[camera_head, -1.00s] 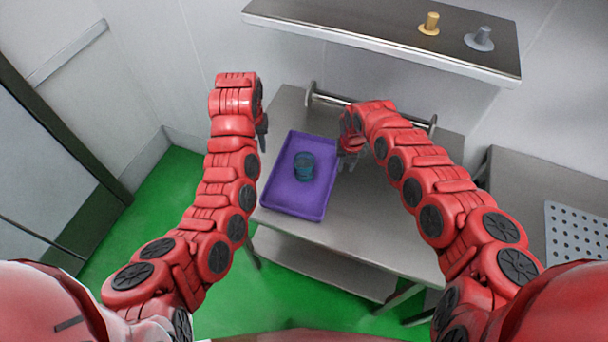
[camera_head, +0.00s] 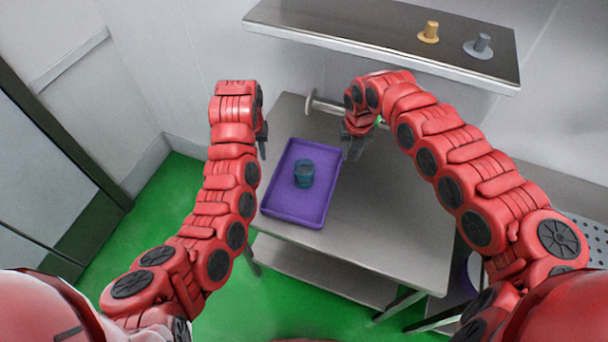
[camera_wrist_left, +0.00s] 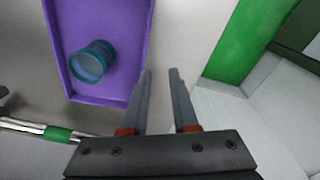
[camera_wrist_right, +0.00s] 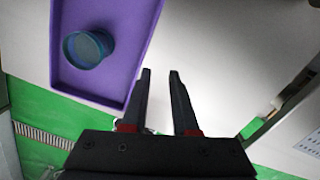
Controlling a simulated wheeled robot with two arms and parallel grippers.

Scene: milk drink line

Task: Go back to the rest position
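My left gripper (camera_head: 262,143) hangs at the left side of the purple tray in the head view. In the left wrist view its fingers (camera_wrist_left: 160,75) are apart with nothing between them. My right gripper (camera_head: 352,150) is above the table, just right of the tray. In the right wrist view its fingers (camera_wrist_right: 160,75) are apart and empty.
A purple tray (camera_head: 285,217) lies on the steel table (camera_head: 385,225) with a teal cup (camera_head: 304,173) in it. A steel shelf (camera_head: 340,28) above holds a yellow piece (camera_head: 430,32) and a grey piece (camera_head: 480,46). Green floor (camera_head: 165,200) lies left.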

